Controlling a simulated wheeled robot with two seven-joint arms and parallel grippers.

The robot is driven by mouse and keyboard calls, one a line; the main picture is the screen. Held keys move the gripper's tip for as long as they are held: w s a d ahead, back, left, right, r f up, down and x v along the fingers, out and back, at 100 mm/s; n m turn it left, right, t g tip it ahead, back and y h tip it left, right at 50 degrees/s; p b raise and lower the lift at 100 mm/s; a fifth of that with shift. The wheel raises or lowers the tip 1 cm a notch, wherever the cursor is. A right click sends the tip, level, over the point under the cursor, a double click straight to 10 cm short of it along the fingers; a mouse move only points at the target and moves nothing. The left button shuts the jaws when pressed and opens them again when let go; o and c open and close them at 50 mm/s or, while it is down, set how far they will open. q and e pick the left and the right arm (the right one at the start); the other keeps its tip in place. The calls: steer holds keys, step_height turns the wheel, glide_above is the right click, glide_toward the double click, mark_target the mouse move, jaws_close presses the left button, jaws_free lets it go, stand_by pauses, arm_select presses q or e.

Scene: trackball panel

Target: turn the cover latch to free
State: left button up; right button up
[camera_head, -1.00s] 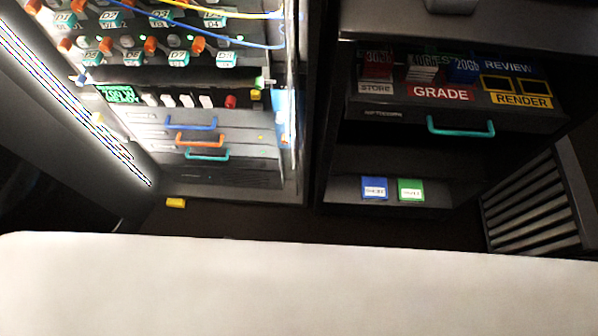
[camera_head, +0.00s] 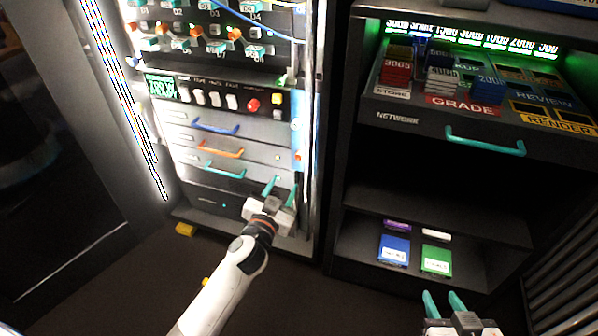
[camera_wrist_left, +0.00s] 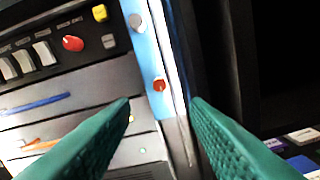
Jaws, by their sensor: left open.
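No part is labelled as the cover latch. A blue strip (camera_head: 297,135) runs up the right edge of the lit rack; it also shows in the left wrist view (camera_wrist_left: 152,62). It bears a round grey knob (camera_wrist_left: 137,22) and, below, a small red-orange knob (camera_wrist_left: 159,85) with a pale mark; I cannot tell which is the latch. My left gripper (camera_head: 281,190) is open and empty in front of the rack's lower right. In the left wrist view its green fingers (camera_wrist_left: 161,103) stand either side of the strip's lower part, apart from the red-orange knob. My right gripper (camera_head: 442,297) is open and empty at the lower right.
The rack has drawers with blue (camera_head: 216,127), orange (camera_head: 220,149) and teal (camera_head: 222,171) handles, below a switch row with a red knob (camera_head: 253,104). A dark cabinet (camera_head: 400,165) with a teal handle stands right. A yellow block (camera_head: 185,230) lies near the rack's foot.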

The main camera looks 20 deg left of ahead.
mark_target(298, 158)
arm_select(q)
steer(key=w+b, duration=0.1)
steer(key=w, duration=0.8)
steer(key=shift+w+d+f+b, duration=0.15)
steer(key=shift+w+b, duration=0.15)
steer(key=shift+b, duration=0.1)
steer(key=shift+w, duration=0.65)
arm_select(e)
step_height(298, 158, up, 7)
steer(key=w+a+t+y, duration=0.1)
steer(key=w+a+t, duration=0.1)
steer(key=t, duration=0.3)
steer(key=shift+w+r+y, duration=0.15)
steer(key=shift+w+y, duration=0.2)
steer(key=shift+y, duration=0.05)
arm_select(q)
steer(key=shift+c, duration=0.2)
jaws_close()
